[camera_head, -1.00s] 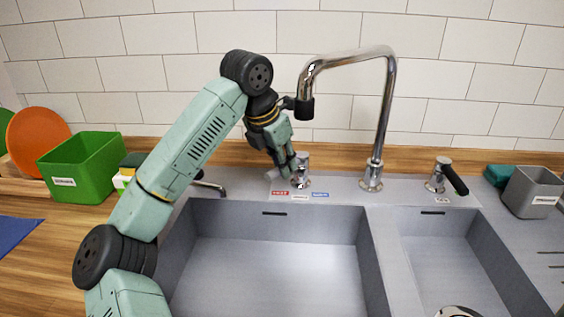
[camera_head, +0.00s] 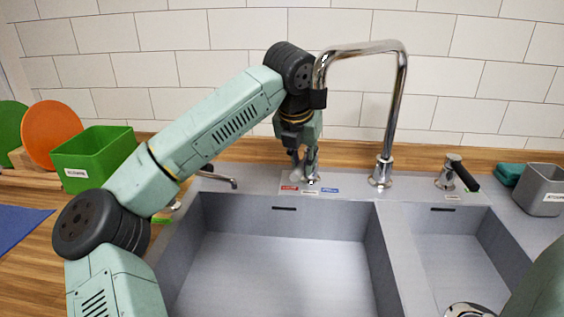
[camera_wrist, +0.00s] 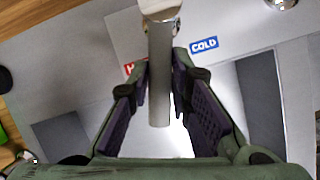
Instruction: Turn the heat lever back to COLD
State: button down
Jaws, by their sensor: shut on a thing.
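The heat lever (camera_wrist: 160,85) is a grey-silver bar on a chrome valve base (camera_head: 313,182) behind the large sink basin. My gripper (camera_head: 309,164) is at the lever, and in the wrist view its two fingers (camera_wrist: 159,95) lie on either side of the bar, shut on it. The blue COLD label (camera_wrist: 204,45) is to the right of the lever in the wrist view. The red label (camera_wrist: 134,68) is to its left, partly hidden by a finger. In the head view the fingers hide most of the lever; the red (camera_head: 289,188) and blue (camera_head: 330,190) labels lie in front.
The tall chrome faucet (camera_head: 394,120) stands right of my gripper, its spout end close to my wrist. A black-handled tap (camera_head: 456,175) and grey bin (camera_head: 541,190) are farther right. A green box (camera_head: 92,160) is at left. The large basin (camera_head: 280,260) looks empty.

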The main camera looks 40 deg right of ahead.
jog(key=c, duration=1.5)
grip_release()
jog(key=shift+o, duration=0.2)
jog(key=shift+r, duration=0.15)
jog(key=v, duration=1.1)
jog(key=shift+r, duration=0.4)
jog(key=shift+s+a, duration=0.1)
